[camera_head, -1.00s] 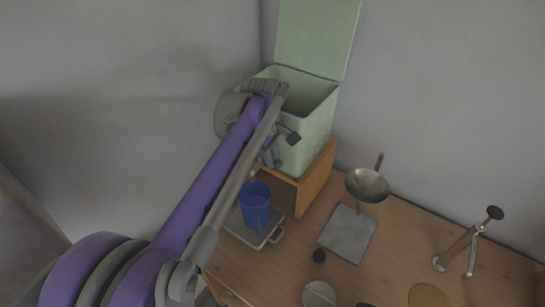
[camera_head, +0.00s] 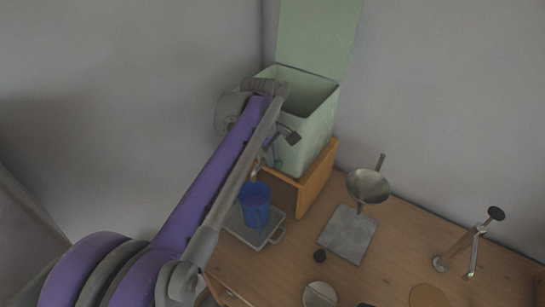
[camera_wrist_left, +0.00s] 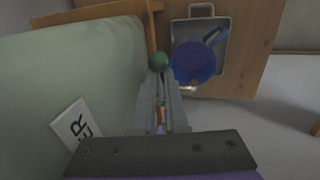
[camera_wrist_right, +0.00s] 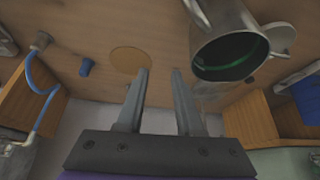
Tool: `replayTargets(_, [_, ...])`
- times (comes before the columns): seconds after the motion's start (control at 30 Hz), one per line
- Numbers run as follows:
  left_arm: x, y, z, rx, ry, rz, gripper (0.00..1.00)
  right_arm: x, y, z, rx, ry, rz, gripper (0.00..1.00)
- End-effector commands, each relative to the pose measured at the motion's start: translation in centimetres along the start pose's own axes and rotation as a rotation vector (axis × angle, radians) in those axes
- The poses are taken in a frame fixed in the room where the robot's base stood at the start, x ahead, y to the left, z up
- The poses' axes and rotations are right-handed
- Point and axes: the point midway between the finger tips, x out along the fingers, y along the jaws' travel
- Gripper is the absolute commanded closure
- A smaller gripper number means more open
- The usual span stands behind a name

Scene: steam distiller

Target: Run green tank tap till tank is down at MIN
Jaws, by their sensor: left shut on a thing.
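The pale green tank (camera_head: 312,125) stands on a wooden stand with its top open. Its inside looks pale; I cannot make out a water level or a MIN mark. My left gripper (camera_wrist_left: 160,82) is at the tank's front, shut on the tap, whose round green knob (camera_wrist_left: 158,62) shows at the fingertips. The fingers hide most of the tap. A blue jug (camera_head: 255,205) stands upright on a tray below the tap; it also shows in the left wrist view (camera_wrist_left: 193,62). I cannot see a stream clearly. My right gripper (camera_wrist_right: 160,75) is open and empty.
The grey tray (camera_head: 234,224) lies under the jug. A metal funnel (camera_head: 368,186), a grey square plate (camera_head: 348,234) and a metal stand (camera_head: 470,243) are to the right. In the right wrist view, a metal vessel (camera_wrist_right: 218,30) is close to the right fingers.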

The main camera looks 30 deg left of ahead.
Motion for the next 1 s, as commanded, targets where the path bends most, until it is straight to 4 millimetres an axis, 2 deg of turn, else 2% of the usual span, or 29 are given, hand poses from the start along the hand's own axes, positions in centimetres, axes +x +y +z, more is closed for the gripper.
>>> replayTargets(0.03, [0.2,-0.1,0.6,0.003,-0.013,-0.005,1.0,0.1,0.0,0.1,0.0,0.0,0.0,0.65])
replayTargets(0.53, [0.2,-0.3,0.6,0.036,-0.021,-0.004,1.0,0.0,0.0,0.0,0.0,0.0,0.0,0.65])
replayTargets(1.0, [0.0,-1.5,0.2,0.32,-0.077,-0.002,1.0,-0.3,0.0,-0.3,0.0,0.003,0.0,0.65])
